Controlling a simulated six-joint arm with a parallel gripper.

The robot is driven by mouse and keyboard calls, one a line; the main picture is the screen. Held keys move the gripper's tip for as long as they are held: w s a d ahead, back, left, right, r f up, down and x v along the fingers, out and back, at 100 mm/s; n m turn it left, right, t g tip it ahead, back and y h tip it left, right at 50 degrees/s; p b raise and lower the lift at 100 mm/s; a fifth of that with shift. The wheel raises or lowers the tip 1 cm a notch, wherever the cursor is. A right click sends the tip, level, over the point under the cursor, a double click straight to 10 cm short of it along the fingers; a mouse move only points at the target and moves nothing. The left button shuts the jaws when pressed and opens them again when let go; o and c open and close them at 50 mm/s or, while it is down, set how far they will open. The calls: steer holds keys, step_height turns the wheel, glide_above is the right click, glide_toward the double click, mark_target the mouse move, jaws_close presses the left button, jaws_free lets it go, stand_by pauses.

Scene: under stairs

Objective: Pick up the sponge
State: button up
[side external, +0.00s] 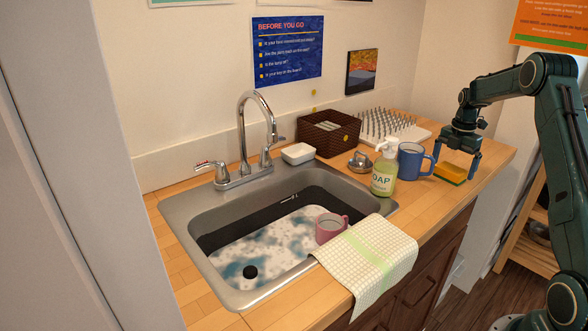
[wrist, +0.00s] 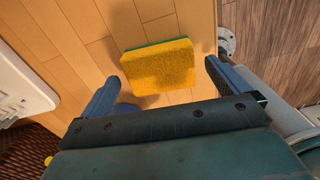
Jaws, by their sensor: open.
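A yellow sponge with a green underside (side external: 449,173) lies on the wooden counter at the right, near the counter's front edge. In the wrist view the sponge (wrist: 158,64) lies flat ahead of my gripper, roughly centred between the fingers. My gripper (side external: 460,165) points down at the sponge from just above. In the wrist view its two blue fingers (wrist: 162,80) are spread wide, one on each side, with nothing held. I cannot tell the exact height of the fingertips over the counter.
A white spiked rack (side external: 392,127) is behind. A cloth (side external: 368,258) hangs over the front edge by the sink (side external: 180,215). The counter (side external: 490,160) right of the sponge is clear.

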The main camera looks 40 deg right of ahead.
steer(key=shift+f, duration=1.1)
steer(key=shift+c, duration=0.2)
steer(key=c, duration=1)
